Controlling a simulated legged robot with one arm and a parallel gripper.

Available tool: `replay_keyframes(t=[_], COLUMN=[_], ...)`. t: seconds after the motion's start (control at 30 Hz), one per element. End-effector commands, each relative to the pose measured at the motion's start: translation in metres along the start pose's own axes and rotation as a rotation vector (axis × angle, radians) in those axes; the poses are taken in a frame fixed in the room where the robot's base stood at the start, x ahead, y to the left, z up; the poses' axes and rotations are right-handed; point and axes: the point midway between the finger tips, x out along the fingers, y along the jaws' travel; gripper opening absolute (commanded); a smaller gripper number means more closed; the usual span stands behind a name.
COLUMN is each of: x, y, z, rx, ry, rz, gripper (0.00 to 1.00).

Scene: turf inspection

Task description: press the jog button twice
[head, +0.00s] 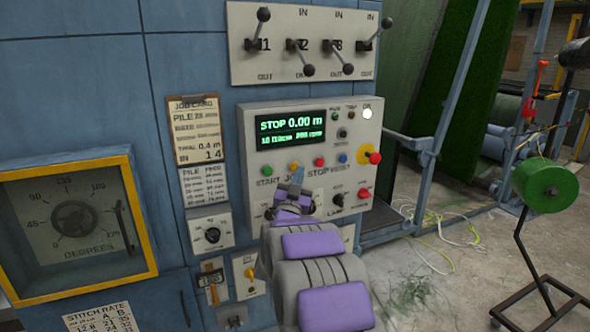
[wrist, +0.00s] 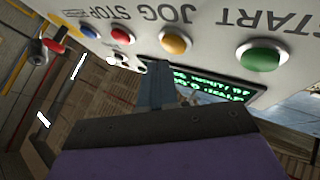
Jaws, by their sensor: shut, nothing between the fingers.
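The jog button is the yellow button (head: 294,166) on the grey control panel, between the green START button (head: 267,170) and the red STOP button (head: 319,162). In the wrist view the panel is upside down, with the yellow button (wrist: 175,43) beside the word JOG. My gripper (head: 298,174) is shut and empty, just below the yellow button in the head view. Its fingertips also show in the wrist view (wrist: 156,66), beside that button and overlapping the display's edge. I cannot tell how far they are from the panel. The display (head: 290,130) reads STOP 0.00 m.
A blue button (head: 342,158) and a red knob on a yellow base (head: 367,154) sit to the right. Levers (head: 308,45) stick out above the panel. A gauge in a yellow frame (head: 75,220) is at left. A green reel on a stand (head: 545,184) stands at right.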

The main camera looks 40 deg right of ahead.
Motion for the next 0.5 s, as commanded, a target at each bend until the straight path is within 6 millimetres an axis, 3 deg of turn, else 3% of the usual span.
replay_keyframes(t=[0.5], x=[-0.028], y=[0.021], z=[-0.021], rx=[0.001], ry=[0.003], rz=[0.001], gripper=[0.0])
